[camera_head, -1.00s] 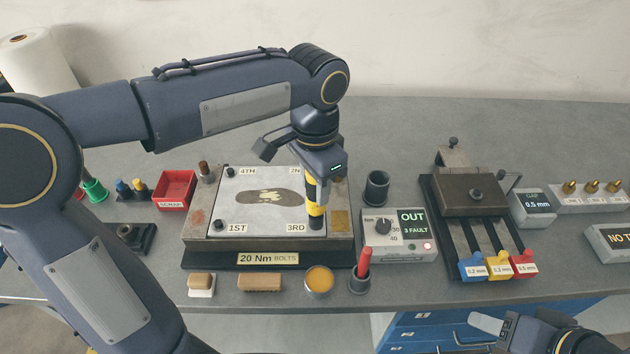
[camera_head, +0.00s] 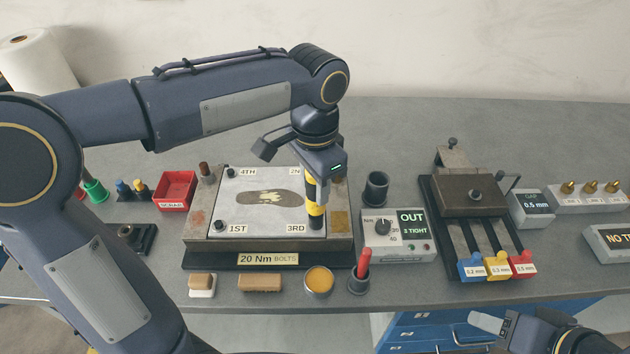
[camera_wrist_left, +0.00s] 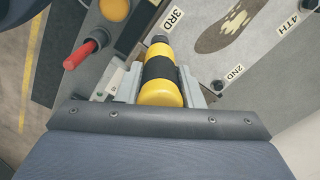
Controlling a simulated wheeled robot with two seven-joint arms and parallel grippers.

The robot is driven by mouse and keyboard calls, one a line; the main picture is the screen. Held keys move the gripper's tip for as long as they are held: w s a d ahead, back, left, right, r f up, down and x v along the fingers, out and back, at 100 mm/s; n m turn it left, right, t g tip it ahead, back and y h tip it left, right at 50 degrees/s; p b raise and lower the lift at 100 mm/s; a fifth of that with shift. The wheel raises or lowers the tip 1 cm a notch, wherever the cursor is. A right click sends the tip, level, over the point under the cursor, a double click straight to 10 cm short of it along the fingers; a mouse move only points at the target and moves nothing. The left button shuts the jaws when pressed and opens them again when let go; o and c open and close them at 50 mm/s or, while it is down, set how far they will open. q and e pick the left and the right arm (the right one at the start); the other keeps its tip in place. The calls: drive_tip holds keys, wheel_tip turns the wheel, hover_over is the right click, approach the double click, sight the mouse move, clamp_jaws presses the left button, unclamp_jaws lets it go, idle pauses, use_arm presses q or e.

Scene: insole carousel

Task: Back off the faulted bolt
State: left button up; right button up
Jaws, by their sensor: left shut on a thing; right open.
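My left gripper (camera_head: 315,180) is shut on a yellow and black driver (camera_head: 316,209), held upright with its lower end at the plate corner marked 3RD. The driver also shows between the jaws in the left wrist view (camera_wrist_left: 160,79). The bolt under the driver is hidden. The steel plate (camera_head: 262,230) bears a dark insole shape and bolts at the 1ST (camera_head: 219,225) and 4TH (camera_head: 230,173) corners. The control box (camera_head: 398,250) has a knob, and its screen (camera_head: 411,222) reads "OUT" and "3 TIGHT". My right gripper (camera_head: 495,324) is open and empty at the bottom right, off the table front.
A red holder stick (camera_head: 363,263), a yellow tin (camera_head: 319,280) and two brushes (camera_head: 260,283) stand along the front edge. A red SCRAP bin (camera_head: 176,188) is left of the plate. A dark cup (camera_head: 376,188) stands behind the control box. A gap fixture (camera_head: 475,198) is at right.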

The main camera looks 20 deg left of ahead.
use_arm(q)
drive_tip(key=shift+r+p, duration=2.6)
drive_tip(key=shift+r, duration=0.2)
drive_tip(key=shift+w, duration=0.1)
